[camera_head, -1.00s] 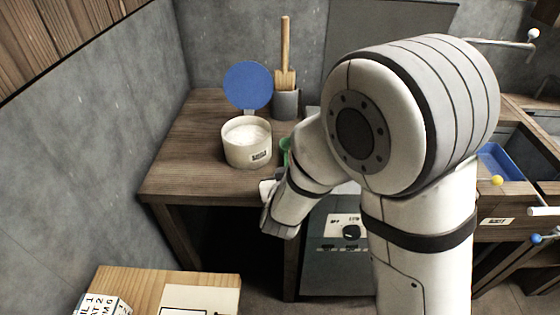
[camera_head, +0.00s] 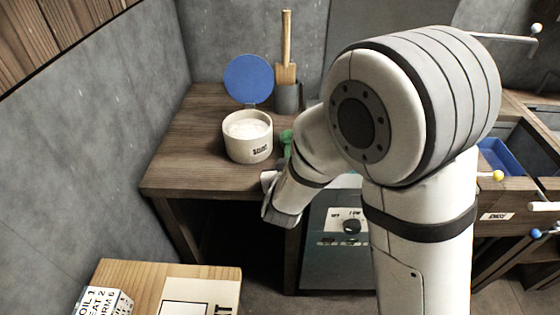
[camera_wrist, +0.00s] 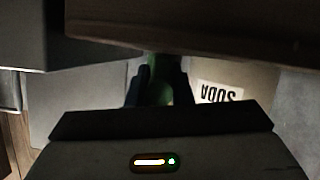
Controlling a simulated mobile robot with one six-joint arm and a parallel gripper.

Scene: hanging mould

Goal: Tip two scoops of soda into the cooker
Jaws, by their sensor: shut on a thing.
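The soda tub (camera_head: 248,153) is a round cream tub of white powder on the wooden counter, its round blue lid (camera_head: 249,78) standing open behind it. An upside-down SODA label (camera_wrist: 219,93) shows in the wrist view. My gripper (camera_wrist: 161,92) is shut on a green scoop handle (camera_wrist: 160,80). A bit of green (camera_head: 286,138) also shows just right of the tub, beside my arm. The scoop's bowl and any load in it are hidden.
A wooden paddle (camera_head: 286,50) stands in a grey holder (camera_head: 287,98) behind the tub. A blue tray (camera_head: 497,157) lies at the right. A wooden board (camera_head: 150,283) with a printed block and card is in front. The counter's left part is clear.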

